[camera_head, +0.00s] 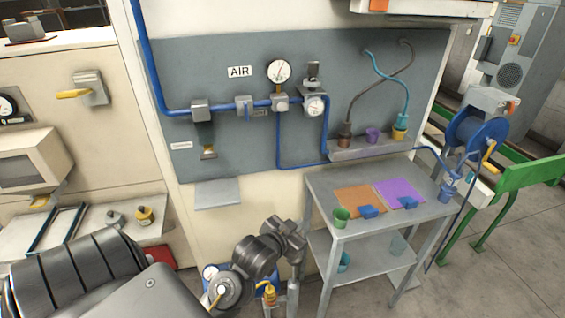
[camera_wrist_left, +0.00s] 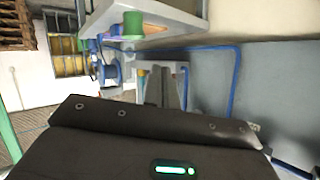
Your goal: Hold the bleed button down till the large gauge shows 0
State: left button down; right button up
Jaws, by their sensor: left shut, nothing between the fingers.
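The large round white gauge (camera_head: 278,71) stands on the blue air line on the grey AIR panel. Its needle slants away from straight down, but the scale is too small to read. A smaller gauge (camera_head: 314,105) sits to its right and lower. A grey block (camera_head: 280,102) lies under the large gauge. I cannot tell for sure which part is the bleed button. My left gripper (camera_head: 290,234) is shut and empty, below the panel and left of the metal table, apart from the air fittings. Its fingers (camera_wrist_left: 168,88) also show in the left wrist view. My right gripper is not seen.
A metal table (camera_head: 318,188) stands right of my left gripper, with an orange mat (camera_head: 360,199), a purple mat (camera_head: 400,191) and a green cup (camera_head: 340,217). A small grey shelf (camera_head: 217,194) juts out below the panel. A blue hose reel (camera_head: 478,133) stands at the right.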

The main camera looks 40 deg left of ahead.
aim_at(282, 106)
pick_arm(q)
jog(key=w+a+r+n+t+y, duration=0.1)
jog(key=w+a+r+t+y, duration=0.2)
jog(key=r, duration=0.8)
jog(key=w+a+r+n+t+y, duration=0.1)
jog(key=w+a+r+t+y, duration=0.2)
jog(key=r, duration=0.8)
jog(key=w+a+t, duration=0.2)
jog(key=a+t, duration=0.1)
jog(key=shift+a+r, duration=0.15)
jog(key=shift+r, duration=0.2)
jog(key=shift+w+a, duration=0.1)
jog(key=shift+w, duration=0.05)
jog(key=w+a+b, duration=0.2)
jog(key=w+a, duration=0.3)
jog(key=a, duration=0.2)
jog(key=shift+w+a, duration=0.1)
jog(key=shift+a, duration=0.1)
